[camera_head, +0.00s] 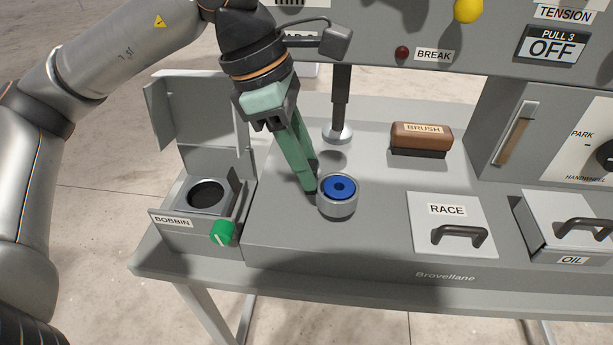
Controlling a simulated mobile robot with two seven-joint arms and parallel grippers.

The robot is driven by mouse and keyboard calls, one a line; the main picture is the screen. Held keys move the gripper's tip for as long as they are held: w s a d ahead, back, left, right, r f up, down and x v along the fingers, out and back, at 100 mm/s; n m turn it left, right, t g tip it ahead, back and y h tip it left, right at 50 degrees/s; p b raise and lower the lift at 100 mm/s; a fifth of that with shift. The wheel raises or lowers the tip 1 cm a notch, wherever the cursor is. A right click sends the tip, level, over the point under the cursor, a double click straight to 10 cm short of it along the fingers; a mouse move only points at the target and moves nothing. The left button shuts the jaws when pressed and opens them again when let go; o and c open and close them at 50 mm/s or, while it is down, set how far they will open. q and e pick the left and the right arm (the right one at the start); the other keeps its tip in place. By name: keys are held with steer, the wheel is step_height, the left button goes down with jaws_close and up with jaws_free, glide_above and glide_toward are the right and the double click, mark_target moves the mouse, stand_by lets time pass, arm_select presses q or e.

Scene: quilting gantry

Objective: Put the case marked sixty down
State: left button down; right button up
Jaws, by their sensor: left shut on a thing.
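A round metal case (337,208) with a blue disc in its top shows in the head view, near the front of the grey machine bed. No number is readable on it, so I cannot confirm the sixty mark. My left gripper (314,189) reaches down from the upper left with green fingers. It is shut on the case at its left side, and the case is upright. I cannot tell whether the case's underside touches the bed. My right gripper is not in view.
A BOBBIN box (171,221) with a raised lid and green knob (222,232) stands left. A presser foot (338,133) hangs behind the case. A brush (421,137), RACE plate (424,234) and OIL drawer (572,259) lie to the right. Bare bed surrounds the case.

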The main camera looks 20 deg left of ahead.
arm_select(q)
steer(key=f, duration=0.2)
steer(key=w+f, duration=0.1)
steer(key=shift+a+f, duration=0.15)
steer(key=shift+f, duration=0.25)
steer(key=shift+f+b, duration=0.45)
steer(key=shift+b, duration=0.05)
steer(key=c, duration=0.6)
jaws_free()
steer(key=shift+r, duration=0.1)
steer(key=shift+r, duration=0.15)
steer(key=shift+r+p, duration=0.25)
steer(key=shift+p, duration=0.25)
steer(key=p+v, duration=0.1)
steer(key=v, duration=1)
steer(key=shift+s+a+r, duration=0.1)
steer(key=shift+a+r, duration=0.05)
steer(key=shift+r, duration=0.15)
